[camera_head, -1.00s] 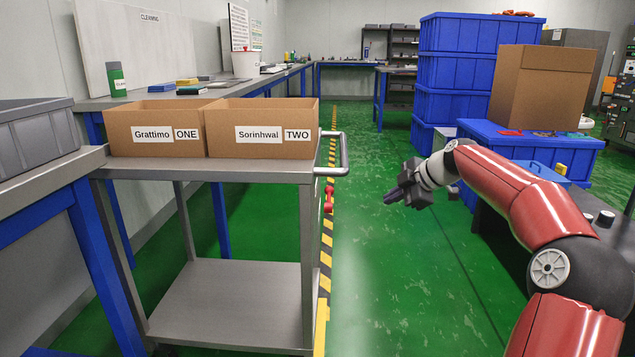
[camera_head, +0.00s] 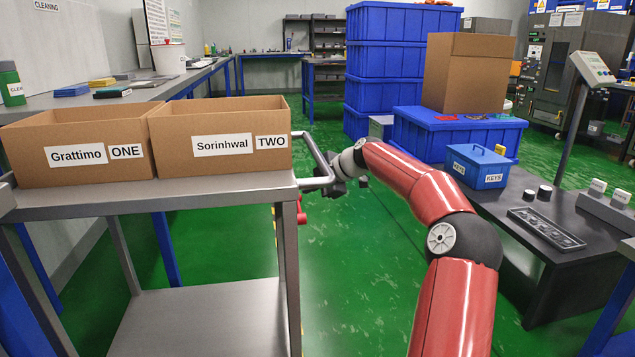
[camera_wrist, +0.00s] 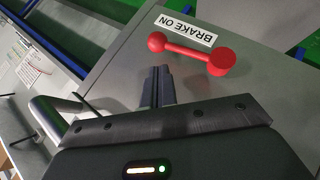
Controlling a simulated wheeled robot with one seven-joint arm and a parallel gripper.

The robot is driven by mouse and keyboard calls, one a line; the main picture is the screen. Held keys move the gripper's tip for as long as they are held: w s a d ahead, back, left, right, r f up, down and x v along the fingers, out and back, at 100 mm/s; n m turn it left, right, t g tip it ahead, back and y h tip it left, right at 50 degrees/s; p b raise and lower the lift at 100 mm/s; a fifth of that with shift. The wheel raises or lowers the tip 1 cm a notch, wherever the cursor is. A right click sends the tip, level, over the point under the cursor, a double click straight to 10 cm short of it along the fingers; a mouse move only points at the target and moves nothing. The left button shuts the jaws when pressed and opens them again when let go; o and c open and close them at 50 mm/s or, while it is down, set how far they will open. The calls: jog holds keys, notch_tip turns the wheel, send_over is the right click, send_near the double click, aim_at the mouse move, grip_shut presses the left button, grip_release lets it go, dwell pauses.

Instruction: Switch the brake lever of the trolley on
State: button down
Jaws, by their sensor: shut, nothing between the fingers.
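The grey trolley (camera_head: 240,186) stands at the left in the head view, with its tubular handle (camera_head: 326,166) on its right end. The red brake lever (camera_head: 301,213) shows small below the handle, partly hidden by the trolley's post. In the wrist view the red lever (camera_wrist: 193,52) has a round knob at each end and lies beside a white "BRAKE ON" label (camera_wrist: 186,25) on a grey panel. My gripper (camera_wrist: 157,72) is shut and empty, its fingertips just short of the lever's left knob, apparently apart from it. In the head view my gripper (camera_head: 335,188) is beside the handle.
Two cardboard boxes, Grattimo ONE (camera_head: 80,150) and Sorinhwal TWO (camera_head: 222,138), stand on the trolley top. The trolley handle (camera_wrist: 50,115) is close to my gripper in the wrist view. A dark table (camera_head: 520,240) with a blue keys box (camera_head: 477,166) is at right. Green floor between is clear.

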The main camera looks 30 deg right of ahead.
aim_at(299, 208)
jog(key=x, duration=0.3)
jog(key=shift+w+a+f, duration=0.15)
jog(key=shift+w+f, duration=0.15)
jog(key=shift+r+p, duration=0.1)
jog(key=shift+p, duration=0.2)
jog(key=g+p, duration=0.1)
jog(key=p, duration=0.1)
jog(key=f+p, duration=0.1)
jog(key=p, duration=0.1)
jog(key=shift+w+f+m+g+p, duration=0.2)
jog(key=shift+w+m+g+p, duration=0.1)
jog(key=shift+w+g, duration=0.1)
